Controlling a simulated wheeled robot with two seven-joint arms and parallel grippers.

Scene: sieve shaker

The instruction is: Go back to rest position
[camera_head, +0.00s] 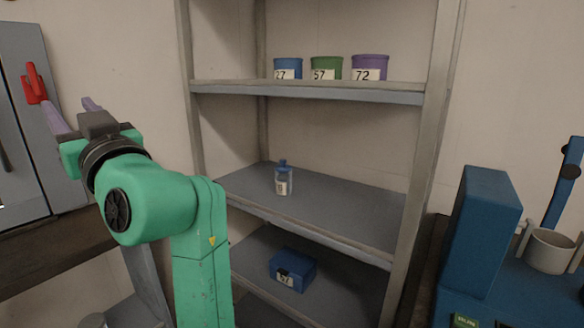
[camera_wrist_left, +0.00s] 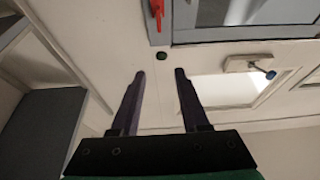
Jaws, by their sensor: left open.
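My left gripper (camera_head: 72,116) is at the left of the head view, raised at the end of my green arm in front of the grey cabinet. In the left wrist view its two dark purple fingers (camera_wrist_left: 159,76) stand apart with nothing between them. Behind them are a pale wall, a red handle (camera_wrist_left: 156,12) and a window-like panel (camera_wrist_left: 226,90). My right gripper is not in either view.
A grey shelf unit (camera_head: 310,92) stands ahead, with blue (camera_head: 288,65), green (camera_head: 326,66) and purple (camera_head: 370,65) containers on top. A small bottle (camera_head: 283,180) and a blue box (camera_head: 292,268) sit lower. Blue equipment (camera_head: 485,230) stands right.

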